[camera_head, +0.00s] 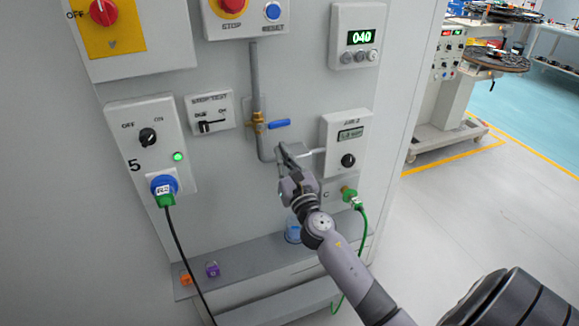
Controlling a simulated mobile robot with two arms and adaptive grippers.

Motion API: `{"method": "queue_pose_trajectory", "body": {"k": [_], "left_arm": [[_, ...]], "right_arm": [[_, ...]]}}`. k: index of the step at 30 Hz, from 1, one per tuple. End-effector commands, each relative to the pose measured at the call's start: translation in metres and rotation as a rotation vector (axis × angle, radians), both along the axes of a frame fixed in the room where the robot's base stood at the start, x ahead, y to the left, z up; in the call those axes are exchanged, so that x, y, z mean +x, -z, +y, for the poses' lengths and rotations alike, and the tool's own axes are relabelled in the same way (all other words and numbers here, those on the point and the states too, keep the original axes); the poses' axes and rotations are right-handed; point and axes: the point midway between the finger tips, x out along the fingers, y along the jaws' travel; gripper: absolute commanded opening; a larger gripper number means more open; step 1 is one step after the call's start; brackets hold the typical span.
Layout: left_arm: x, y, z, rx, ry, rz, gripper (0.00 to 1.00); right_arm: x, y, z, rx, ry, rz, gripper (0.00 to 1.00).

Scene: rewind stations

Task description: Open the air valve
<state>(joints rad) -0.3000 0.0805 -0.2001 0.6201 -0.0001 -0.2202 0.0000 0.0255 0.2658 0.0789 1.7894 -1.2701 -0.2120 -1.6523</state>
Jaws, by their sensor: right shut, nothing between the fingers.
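The air valve (259,123) is a brass fitting on a vertical grey pipe (254,78) in the middle of the panel. Its blue lever handle (280,124) points right, across the pipe. My right gripper (283,150) is shut and empty, just below the blue handle and in front of the lower end of the pipe. A gap shows between the fingertips and the handle. The gripper hides part of the pipe bend. My left gripper is not in view.
The AIR-2 gauge box (335,128) is right of the valve, with a green hose (364,230) below it. A STOP TEST switch box (210,112) is to the left. A narrow shelf (250,262) with small coloured items juts out below.

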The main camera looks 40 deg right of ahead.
Motion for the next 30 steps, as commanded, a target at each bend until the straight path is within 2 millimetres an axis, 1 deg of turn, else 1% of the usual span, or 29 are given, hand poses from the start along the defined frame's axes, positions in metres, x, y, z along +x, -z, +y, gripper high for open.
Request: {"method": "queue_pose_trajectory", "body": {"k": [1,3,7,11,23,30], "left_arm": [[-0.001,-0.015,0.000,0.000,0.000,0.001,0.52],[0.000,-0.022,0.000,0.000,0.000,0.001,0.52],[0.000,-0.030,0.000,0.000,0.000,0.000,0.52],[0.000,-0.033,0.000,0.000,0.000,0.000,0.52],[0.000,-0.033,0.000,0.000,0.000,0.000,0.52],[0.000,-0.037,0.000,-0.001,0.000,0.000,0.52]], "right_arm": [[-0.002,-0.016,0.001,-0.001,-0.002,0.000,0.00],[-0.003,-0.024,0.001,-0.002,0.000,0.001,0.00],[-0.003,-0.034,0.001,-0.002,0.000,0.001,0.00],[-0.003,-0.038,0.001,-0.001,-0.001,0.000,0.00],[-0.003,-0.038,0.001,-0.002,0.000,0.001,0.00],[-0.004,-0.041,-0.001,-0.044,0.000,0.011,0.00]]}}
